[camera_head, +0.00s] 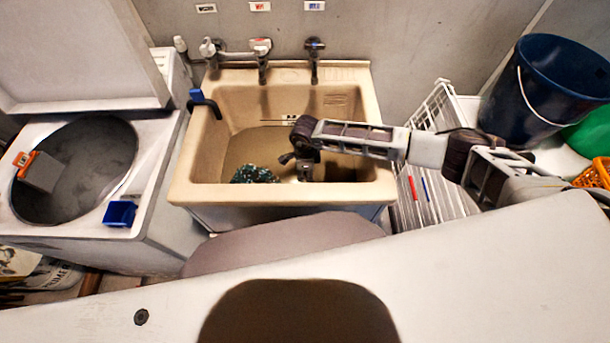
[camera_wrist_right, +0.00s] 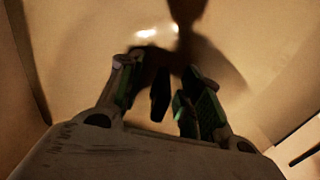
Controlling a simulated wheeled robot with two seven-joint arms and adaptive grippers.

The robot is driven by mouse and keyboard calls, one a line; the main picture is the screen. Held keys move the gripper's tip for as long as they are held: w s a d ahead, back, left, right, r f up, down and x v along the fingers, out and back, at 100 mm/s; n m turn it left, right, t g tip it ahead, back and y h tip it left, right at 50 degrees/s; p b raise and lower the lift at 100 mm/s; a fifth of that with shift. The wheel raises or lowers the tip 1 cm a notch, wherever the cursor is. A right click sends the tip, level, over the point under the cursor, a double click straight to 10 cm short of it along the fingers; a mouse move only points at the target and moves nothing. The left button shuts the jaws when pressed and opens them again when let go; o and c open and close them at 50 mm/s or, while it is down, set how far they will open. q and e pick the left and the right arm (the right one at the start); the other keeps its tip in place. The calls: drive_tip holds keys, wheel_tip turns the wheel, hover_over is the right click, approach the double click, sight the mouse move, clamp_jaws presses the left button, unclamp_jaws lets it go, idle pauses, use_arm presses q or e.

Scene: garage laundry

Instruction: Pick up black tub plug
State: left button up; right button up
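My right gripper (camera_head: 304,170) reaches down into the beige sink (camera_head: 183,190), over the right part of its basin. In the right wrist view, the gripper (camera_wrist_right: 160,95) has its two fingers apart. A dark, narrow thing (camera_wrist_right: 160,94) shows between them, with light gaps on both sides. It may be the black tub plug seen on edge, but the dim light does not let me tell. In the head view, my wrist and fingers hide this part of the basin, and I cannot make out the plug there. My left gripper is not in view.
A dark green patterned cloth (camera_head: 255,174) lies in the basin, left of the gripper. Taps (camera_head: 262,55) stand along the sink's back. An open washer (camera_head: 160,190) is at left. A white wire rack (camera_head: 440,200) and a dark blue bucket (camera_head: 548,90) are at right.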

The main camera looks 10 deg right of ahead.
drive_tip(key=shift+f, duration=0.2)
idle(0.3)
clamp_jaws()
